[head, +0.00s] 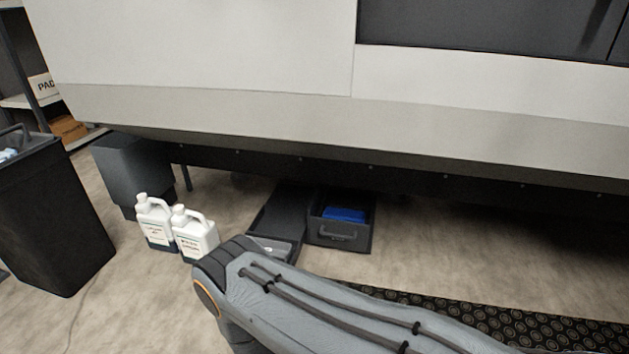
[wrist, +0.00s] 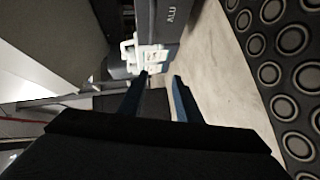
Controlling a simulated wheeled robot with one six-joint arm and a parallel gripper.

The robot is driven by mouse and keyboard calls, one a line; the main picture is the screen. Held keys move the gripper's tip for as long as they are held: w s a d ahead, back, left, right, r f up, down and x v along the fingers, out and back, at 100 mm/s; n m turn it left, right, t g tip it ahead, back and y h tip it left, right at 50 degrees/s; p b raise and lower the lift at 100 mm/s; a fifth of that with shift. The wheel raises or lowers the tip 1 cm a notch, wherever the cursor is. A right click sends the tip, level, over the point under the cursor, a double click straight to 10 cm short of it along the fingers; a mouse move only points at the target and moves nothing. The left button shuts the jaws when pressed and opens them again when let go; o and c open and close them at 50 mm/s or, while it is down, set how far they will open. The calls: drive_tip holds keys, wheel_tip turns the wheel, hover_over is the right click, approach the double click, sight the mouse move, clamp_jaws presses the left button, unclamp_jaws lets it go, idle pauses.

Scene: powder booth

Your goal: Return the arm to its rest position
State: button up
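My arm (head: 330,310) reaches across the lower middle of the head view, its bend near the white jugs. My gripper is not visible in the head view. In the wrist view my gripper (wrist: 161,80) shows two dark blue fingers, apart from each other. I see nothing held between them; a dark surface and the pale floor show behind.
A large white and grey machine (head: 230,105) overhangs the floor. Under it stands an open grey drawer (head: 340,235) with a blue thing (head: 345,214) inside. Two white jugs (head: 195,235) and a black bin (head: 50,220) stand left. A dark patterned mat (head: 500,323) lies right.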

drive_tip(key=w+a+r+m+g+h, duration=0.25)
drive_tip(key=w+a+r+m, duration=0.2)
drive_tip(key=r, duration=0.55)
wheel_tip(320, 180, up, 14)
drive_tip(key=s+d+f+m+g, duration=0.1)
drive_tip(key=s+d+m+g, duration=0.15)
drive_tip(key=m+g, duration=0.2)
drive_tip(key=s+d+r+m+g+h, duration=0.5)
drive_tip(key=s+d+r+m+g, duration=0.1)
drive_tip(key=s+d+r, duration=1.55)
drive_tip(key=d+r+m+p, duration=0.3)
drive_tip(key=d+r+p, duration=0.7)
drive_tip(key=r+p, duration=0.2)
drive_tip(key=s+d+r+m+p, duration=0.1)
drive_tip(key=d+r+m+p, duration=0.3)
drive_tip(key=d+r+p, duration=0.6)
wheel_tip(320, 180, up, 4)
drive_tip(key=h+p, duration=0.1)
drive_tip(key=p, duration=0.5)
drive_tip(key=shift+s+d+f+p, duration=0.2)
drive_tip(key=shift+d+f+p, duration=0.05)
drive_tip(key=shift+d+p, duration=0.15)
